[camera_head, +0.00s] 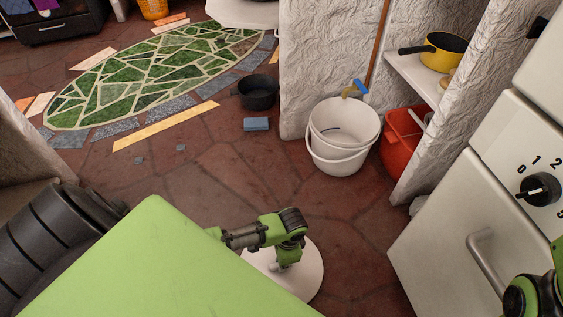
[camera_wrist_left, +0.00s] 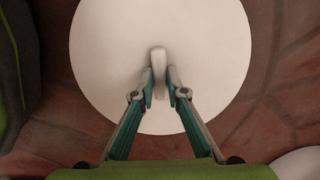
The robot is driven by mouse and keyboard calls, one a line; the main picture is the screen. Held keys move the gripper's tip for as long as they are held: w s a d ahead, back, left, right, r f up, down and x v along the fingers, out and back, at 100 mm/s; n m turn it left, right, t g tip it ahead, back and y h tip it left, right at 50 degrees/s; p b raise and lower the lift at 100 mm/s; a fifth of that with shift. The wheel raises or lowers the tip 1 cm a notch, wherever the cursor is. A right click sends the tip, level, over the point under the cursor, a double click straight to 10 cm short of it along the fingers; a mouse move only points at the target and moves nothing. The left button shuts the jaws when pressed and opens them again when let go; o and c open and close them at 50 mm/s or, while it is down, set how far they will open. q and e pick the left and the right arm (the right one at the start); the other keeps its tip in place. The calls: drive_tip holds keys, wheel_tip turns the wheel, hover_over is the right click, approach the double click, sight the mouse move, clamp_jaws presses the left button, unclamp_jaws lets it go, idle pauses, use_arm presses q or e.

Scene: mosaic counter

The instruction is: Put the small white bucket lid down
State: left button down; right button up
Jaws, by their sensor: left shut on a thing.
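The small white bucket lid (camera_head: 307,272) is a round white disc below the end of my left arm in the head view. It fills the upper middle of the left wrist view (camera_wrist_left: 105,50), with its raised handle (camera_wrist_left: 158,62) near the centre. My left gripper (camera_head: 276,266) is at this handle; its two fingers (camera_wrist_left: 159,90) sit on either side and are shut on it. The lid looks flat over the red tiled floor (camera_head: 220,165); I cannot tell whether it touches the floor. My right gripper is not in view; only a part of my right arm shows at lower right.
A blue block (camera_head: 256,124) and black pot (camera_head: 258,93) lie farther back. The white stove (camera_head: 450,230) bounds the right.

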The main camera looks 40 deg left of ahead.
use_arm(q)
drive_tip(key=shift+f, duration=0.15)
drive_tip(key=shift+f, duration=0.15)
drive_tip(key=c, duration=2)
unclamp_jaws()
